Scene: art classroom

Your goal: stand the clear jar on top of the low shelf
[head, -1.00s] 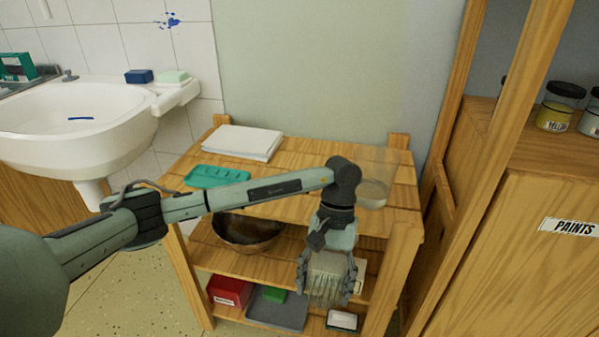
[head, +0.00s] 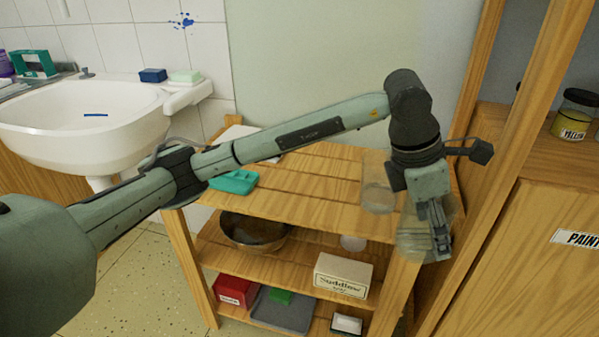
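My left gripper (head: 438,232) is shut on a clear jar (head: 411,240). The jar is see-through and faint. It shows beside the fingers, in front of the right front corner of the low shelf (head: 310,195). Its exact height against the top board is hard to tell. Another clear vessel (head: 378,196) stands upright on the right part of the shelf top, just left of my wrist. My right gripper is not in view.
A teal tray (head: 233,182) and white paper (head: 232,134), partly behind my arm, lie on the left of the top. The middle is clear. A bowl (head: 252,232) and a box (head: 343,275) sit below. A wooden cabinet (head: 530,250) stands close at right.

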